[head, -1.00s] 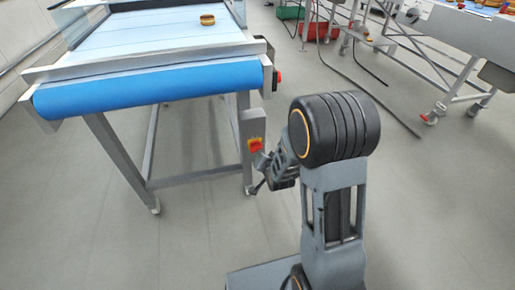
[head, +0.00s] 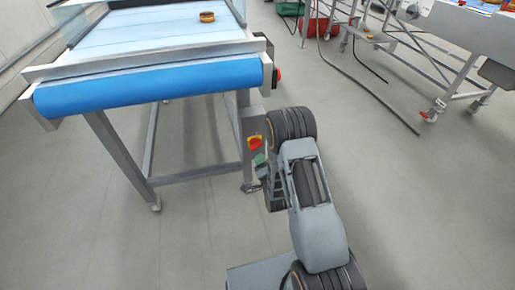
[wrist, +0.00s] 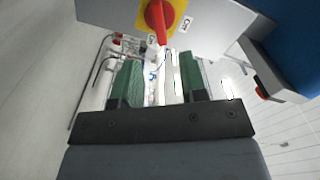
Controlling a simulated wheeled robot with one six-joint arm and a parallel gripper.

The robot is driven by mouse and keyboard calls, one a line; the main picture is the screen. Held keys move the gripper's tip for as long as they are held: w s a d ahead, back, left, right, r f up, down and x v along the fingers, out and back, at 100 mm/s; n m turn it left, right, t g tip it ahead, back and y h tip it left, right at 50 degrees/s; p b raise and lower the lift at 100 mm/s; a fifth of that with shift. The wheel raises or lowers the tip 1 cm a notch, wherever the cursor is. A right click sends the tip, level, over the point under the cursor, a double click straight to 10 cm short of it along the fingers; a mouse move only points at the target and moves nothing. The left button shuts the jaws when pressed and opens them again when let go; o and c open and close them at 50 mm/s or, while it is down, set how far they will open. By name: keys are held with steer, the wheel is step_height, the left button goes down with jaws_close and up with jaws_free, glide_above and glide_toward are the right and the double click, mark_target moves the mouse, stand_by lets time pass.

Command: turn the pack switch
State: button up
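The pack switch (head: 255,142) is a red rotary handle on a yellow plate. It sits on a grey box on the conveyor's right front leg. In the wrist view the switch (wrist: 158,17) is at the top edge, partly cut off, its handle pointing down the picture towards a small white label. Another small label lies to its right; the lettering is too small to read surely. My gripper (wrist: 158,82) is open and empty, its green finger pads apart. The switch lies beyond the fingertips, not between them. In the head view my gripper (head: 259,162) is just below the switch, partly hidden by my arm.
The conveyor (head: 150,85) with its blue front roller stands above and left. A red button (head: 278,74) sticks out on its right side. A round filled item (head: 207,17) lies on the belt. Another machine (head: 470,40) stands at far right.

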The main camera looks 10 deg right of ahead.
mark_target(258, 146)
steer(key=w+b, duration=0.1)
steer(key=w, duration=0.7)
steer(key=shift+w, duration=0.2)
steer(key=shift+c, duration=0.3)
jaws_close()
